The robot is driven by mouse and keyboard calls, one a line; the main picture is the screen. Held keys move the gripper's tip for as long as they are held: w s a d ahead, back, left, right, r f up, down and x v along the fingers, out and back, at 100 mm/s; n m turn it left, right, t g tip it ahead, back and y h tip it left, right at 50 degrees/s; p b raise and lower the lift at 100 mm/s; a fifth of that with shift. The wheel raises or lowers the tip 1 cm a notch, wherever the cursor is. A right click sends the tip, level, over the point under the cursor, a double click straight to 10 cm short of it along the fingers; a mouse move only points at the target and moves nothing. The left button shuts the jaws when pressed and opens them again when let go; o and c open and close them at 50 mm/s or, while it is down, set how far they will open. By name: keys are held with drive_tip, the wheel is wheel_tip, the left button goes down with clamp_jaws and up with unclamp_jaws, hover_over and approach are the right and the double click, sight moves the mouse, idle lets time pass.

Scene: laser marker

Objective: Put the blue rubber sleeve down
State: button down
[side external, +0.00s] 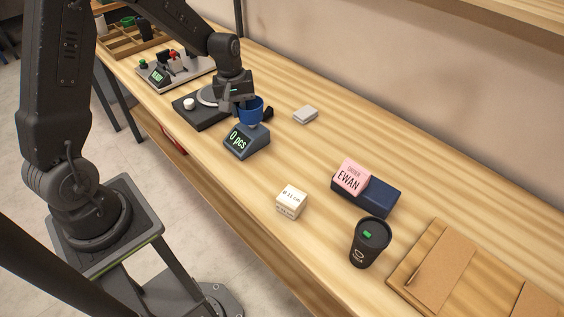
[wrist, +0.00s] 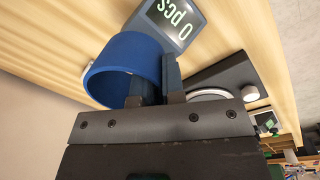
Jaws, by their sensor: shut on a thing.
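The blue rubber sleeve (side external: 252,110) is a short open ring. My gripper (side external: 238,103) is shut on its wall and holds it just above or behind the dark scale (side external: 247,142), whose display reads "0 pcs". In the wrist view the sleeve (wrist: 124,68) shows at the left of my gripper's fingers (wrist: 158,85), with one finger inside the ring and one outside. The scale (wrist: 172,20) shows beyond it. I cannot tell whether the sleeve touches anything below.
A black plate with a round disc and white knob (side external: 189,103) is left of the scale.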

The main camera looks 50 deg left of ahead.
drive_tip(key=s, duration=0.3)
hover_over(272, 166)
drive_tip(key=shift+m, duration=0.3)
drive_tip(key=f, duration=0.7)
drive_tip(key=shift+a, duration=0.2)
drive_tip(key=shift+d+f, duration=0.15)
drive_tip(key=shift+f, duration=1.95)
drive_tip(key=shift+f, duration=0.1)
drive_tip(key=c, duration=1.2)
unclamp_jaws()
